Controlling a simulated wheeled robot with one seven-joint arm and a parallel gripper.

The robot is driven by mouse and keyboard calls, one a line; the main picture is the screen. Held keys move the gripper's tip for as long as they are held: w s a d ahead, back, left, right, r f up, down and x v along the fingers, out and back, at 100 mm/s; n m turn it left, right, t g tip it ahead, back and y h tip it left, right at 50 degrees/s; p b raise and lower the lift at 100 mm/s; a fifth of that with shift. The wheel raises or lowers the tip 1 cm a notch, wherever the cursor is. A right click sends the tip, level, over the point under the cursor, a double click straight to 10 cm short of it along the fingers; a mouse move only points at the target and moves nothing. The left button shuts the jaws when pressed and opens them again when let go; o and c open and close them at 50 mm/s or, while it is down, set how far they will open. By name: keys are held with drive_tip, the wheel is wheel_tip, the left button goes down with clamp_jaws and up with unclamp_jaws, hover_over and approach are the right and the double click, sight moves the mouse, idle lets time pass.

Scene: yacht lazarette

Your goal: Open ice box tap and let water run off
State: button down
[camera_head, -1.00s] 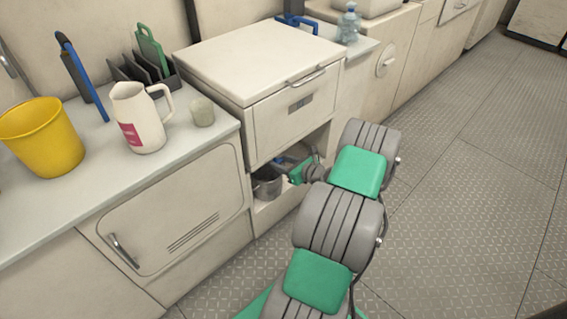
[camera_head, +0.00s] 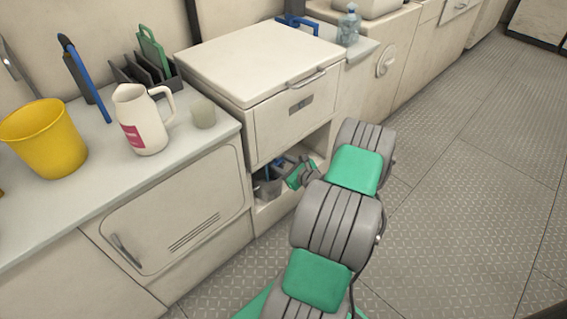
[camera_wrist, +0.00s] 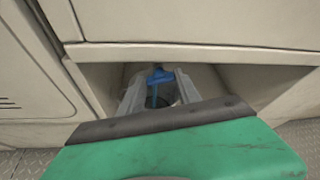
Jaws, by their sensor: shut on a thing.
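The white ice box (camera_head: 262,62) stands with its lid closed above an open recess. A blue tap (camera_wrist: 157,76) shows inside the recess in the wrist view, between the fingers of my gripper (camera_wrist: 158,90). The fingers are shut on it. In the head view my gripper (camera_head: 284,170) reaches into the recess under the ice box, and a bit of blue shows there. A grey metal pot (camera_head: 266,187) stands in the recess below, partly hidden by my gripper. I cannot see whether water runs from the tap.
A yellow bucket (camera_head: 42,138), a white jug (camera_head: 142,120) and a pale cup (camera_head: 203,113) stand on the left counter (camera_head: 95,190). A plastic bottle (camera_head: 348,27) stands right of the ice box. The recess walls are close around my gripper. The floor (camera_head: 460,190) at right is clear.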

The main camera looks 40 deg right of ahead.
drive_tip(key=c, duration=0.8)
unclamp_jaws()
drive_tip(key=shift+c, duration=0.2)
drive_tip(key=shift+s, duration=0.1)
drive_tip(key=p+v, duration=0.2)
drive_tip(key=v, duration=0.5)
drive_tip(key=shift+s+r, duration=0.15)
drive_tip(key=shift+s, duration=0.15)
drive_tip(key=shift+c, duration=0.3)
